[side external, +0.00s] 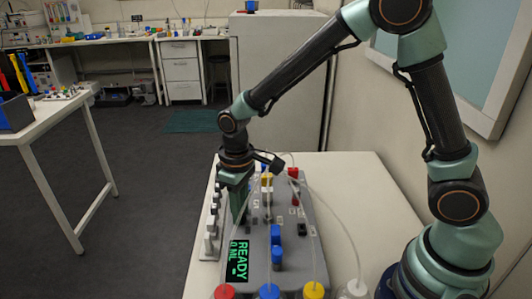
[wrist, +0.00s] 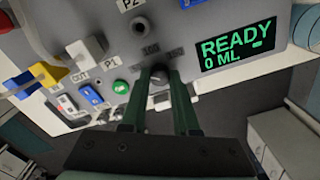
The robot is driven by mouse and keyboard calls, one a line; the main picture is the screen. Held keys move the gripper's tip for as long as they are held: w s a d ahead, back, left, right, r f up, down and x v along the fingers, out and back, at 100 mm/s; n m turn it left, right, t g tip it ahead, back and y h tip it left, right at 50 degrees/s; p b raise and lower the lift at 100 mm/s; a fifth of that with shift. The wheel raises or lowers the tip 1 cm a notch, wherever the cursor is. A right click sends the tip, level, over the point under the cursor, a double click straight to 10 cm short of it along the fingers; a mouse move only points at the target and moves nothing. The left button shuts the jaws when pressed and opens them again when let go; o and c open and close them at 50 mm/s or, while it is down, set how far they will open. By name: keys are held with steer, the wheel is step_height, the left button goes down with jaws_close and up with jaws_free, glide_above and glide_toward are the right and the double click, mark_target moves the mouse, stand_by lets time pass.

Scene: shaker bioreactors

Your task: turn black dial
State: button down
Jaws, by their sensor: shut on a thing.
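The black dial (wrist: 159,73) sits on the grey panel of the bioreactor unit, below the small "100" label in the wrist view. My gripper (wrist: 168,84) has its two green fingers on either side of the dial and is shut on it. In the side external view my gripper (side external: 238,210) reaches down to the left part of the grey unit (side external: 262,235), and the dial is hidden there. The green-lit display (wrist: 230,45) beside the dial reads "READY 0 ML"; it also shows in the side external view (side external: 238,261).
Bottles with red (side external: 225,291), blue (side external: 269,291) and yellow (side external: 314,290) caps stand at the front. Clear tubes arch over the unit. The table's right side (side external: 362,190) is largely bare.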

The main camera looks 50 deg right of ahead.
steer(key=shift+r+n, duration=0.1)
steer(key=shift+n, duration=0.4)
steer(key=c, duration=0.7)
jaws_free()
steer(key=shift+o, duration=0.2)
step_height(320, 180, up, 12)
steer(key=s+d+r+m+t, duration=0.2)
steer(key=s+d, duration=0.3)
steer(key=s+d+r+m+t, duration=0.2)
steer(key=s+d+t, duration=0.1)
steer(key=d, duration=0.3)
steer(key=shift+s+d+r+m+t, duration=0.3)
steer(key=shift+s+m, duration=0.1)
steer(key=shift+s, duration=0.45)
